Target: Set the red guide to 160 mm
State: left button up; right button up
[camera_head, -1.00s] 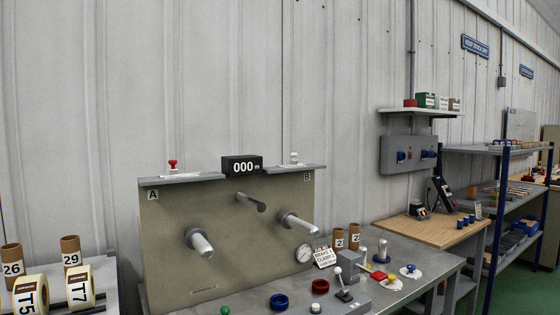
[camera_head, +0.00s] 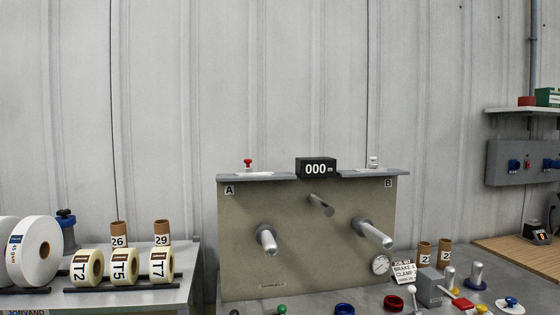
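A beige machine panel (camera_head: 305,250) stands ahead, with a label A at its upper left and B at its upper right. A small red-topped piece (camera_head: 248,164) stands on the ledge above A, and a white-topped piece (camera_head: 373,162) stands above B. A black display (camera_head: 316,168) between them reads 000. A red ring (camera_head: 393,303) lies on the bench at the bottom edge. I cannot tell which red thing is the guide, and no millimetre scale is readable. Neither gripper is in view.
Two spindles (camera_head: 266,240) (camera_head: 374,234) and a bar (camera_head: 321,204) stick out from the panel. A gauge (camera_head: 380,265), a job card (camera_head: 404,272) and a grey lever box (camera_head: 429,287) are at right. Rolls T2, T5 and T7 (camera_head: 124,266) stand on the left table.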

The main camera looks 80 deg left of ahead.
aim_at(247, 169)
jog(key=i, duration=0.25)
jog(key=u, duration=1.3)
